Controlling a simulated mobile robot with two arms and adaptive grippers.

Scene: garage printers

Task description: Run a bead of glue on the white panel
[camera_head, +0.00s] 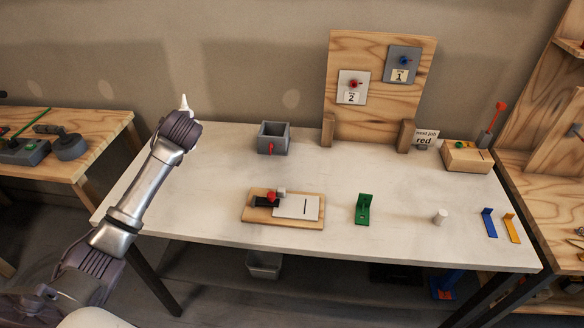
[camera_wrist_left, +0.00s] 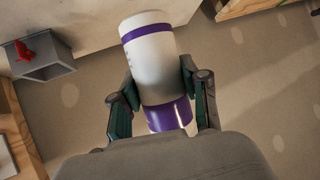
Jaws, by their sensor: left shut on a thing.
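The white panel (camera_head: 298,207) lies flat on a wooden board (camera_head: 262,222) on the white table, with a short dark line across it. My left gripper (camera_head: 181,120) is raised over the table's back left corner, well to the left of the panel. It is shut on a white bottle with purple bands (camera_wrist_left: 150,55), taken to be the glue bottle. Its pale pointed nozzle (camera_head: 184,103) points up in the head view; the gripper hides most of the bottle there. The left fingers (camera_wrist_left: 158,88) press its sides in the wrist view. My right gripper is not in view.
A red-and-black clamp-like part (camera_head: 270,197) sits beside the panel. A grey box (camera_head: 274,139) with a red part stands behind; it also shows in the left wrist view (camera_wrist_left: 45,68). A green bracket (camera_head: 363,209) and white cylinder (camera_head: 440,216) stand right. The table's left front is clear.

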